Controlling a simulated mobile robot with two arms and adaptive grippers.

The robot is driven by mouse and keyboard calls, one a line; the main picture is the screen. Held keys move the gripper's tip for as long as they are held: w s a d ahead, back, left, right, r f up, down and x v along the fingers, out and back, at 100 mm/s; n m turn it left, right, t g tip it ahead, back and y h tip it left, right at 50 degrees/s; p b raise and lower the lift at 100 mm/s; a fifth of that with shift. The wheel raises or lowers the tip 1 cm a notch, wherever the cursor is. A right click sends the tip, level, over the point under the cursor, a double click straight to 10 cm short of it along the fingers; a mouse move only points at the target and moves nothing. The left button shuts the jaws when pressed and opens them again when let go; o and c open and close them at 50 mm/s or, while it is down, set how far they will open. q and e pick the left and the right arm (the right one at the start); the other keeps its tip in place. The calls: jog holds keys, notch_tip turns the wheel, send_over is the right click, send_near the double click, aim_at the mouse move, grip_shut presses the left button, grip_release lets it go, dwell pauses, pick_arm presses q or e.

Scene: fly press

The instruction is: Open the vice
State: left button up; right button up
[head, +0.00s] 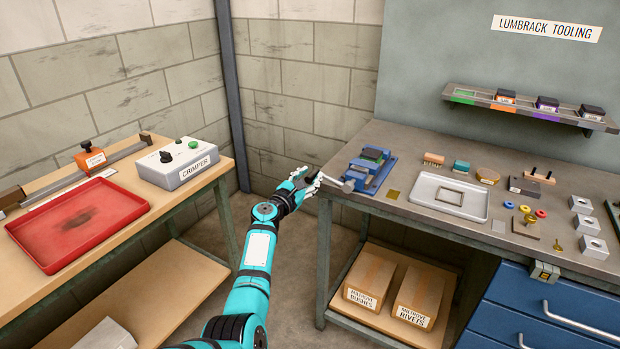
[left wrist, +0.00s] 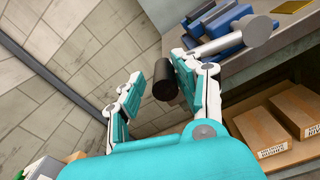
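The blue vice (head: 370,170) is on the left end of the grey workbench, with dark jaws and a grey screw. In the left wrist view the vice (left wrist: 215,28) is at the upper right, and its thick grey screw end (left wrist: 250,32) points towards me. A black cylindrical handle grip (left wrist: 165,82) shows between my left gripper's fingers, closer to the right finger. My left gripper (head: 308,180) is just left of the vice, at the bench edge. Its fingers (left wrist: 152,88) are apart; I cannot tell whether one touches the grip. My right gripper is in neither view.
The grey bench (head: 405,205) holds a metal tray (head: 448,197) and several small parts right of the vice. Cardboard boxes (head: 370,278) sit on its lower shelf. A wooden table on the left carries a red tray (head: 75,220) and the crimper (head: 178,163). Floor shows between them.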

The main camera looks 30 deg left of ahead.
pick_arm(q)
jog(key=shift+s+d, duration=0.15)
jog(key=shift+d, duration=0.1)
jog(key=s, duration=1.2)
jog(key=shift+a, duration=0.2)
jog(key=shift+f, duration=0.1)
